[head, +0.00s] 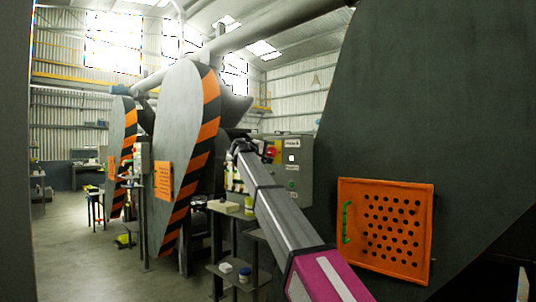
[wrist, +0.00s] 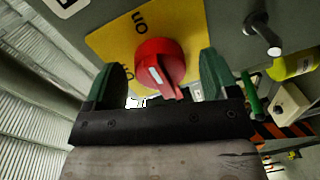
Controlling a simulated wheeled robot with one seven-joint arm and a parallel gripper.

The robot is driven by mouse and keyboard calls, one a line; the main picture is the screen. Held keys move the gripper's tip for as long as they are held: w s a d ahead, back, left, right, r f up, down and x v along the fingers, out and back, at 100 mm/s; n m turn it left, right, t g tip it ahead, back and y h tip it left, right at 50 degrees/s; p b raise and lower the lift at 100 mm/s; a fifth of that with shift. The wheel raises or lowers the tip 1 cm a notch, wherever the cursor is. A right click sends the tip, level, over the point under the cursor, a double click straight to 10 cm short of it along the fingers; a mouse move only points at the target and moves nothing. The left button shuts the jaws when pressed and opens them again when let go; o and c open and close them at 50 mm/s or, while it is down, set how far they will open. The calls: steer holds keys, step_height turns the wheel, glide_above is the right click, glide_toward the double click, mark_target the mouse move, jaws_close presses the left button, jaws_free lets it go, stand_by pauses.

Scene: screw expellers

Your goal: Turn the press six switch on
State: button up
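The red rotary switch (wrist: 160,62) sits on a yellow plate (wrist: 105,42) in the wrist view. The plate reads "ON" above the knob, and a second label at its left is partly hidden. The knob's white mark lies on its lower left, near that second label. In the head view the red switch (head: 271,152) is small, on a grey control box (head: 300,178). My gripper (wrist: 160,68) is open, one green finger on each side of the knob. I see a gap at the right finger; contact on the left is unclear.
A metal key or lever (wrist: 262,30) sticks out of the box right of the plate. An orange perforated panel (head: 385,228) with a green handle is on the large dark press at right. Small stands (head: 238,270) with items stand below the box.

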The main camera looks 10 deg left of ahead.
steer(key=f+v, duration=0.1)
steer(key=v, duration=0.9)
steer(key=shift+s+a+r, duration=0.25)
steer(key=shift+s+r, duration=0.05)
steer(key=shift+r, duration=0.2)
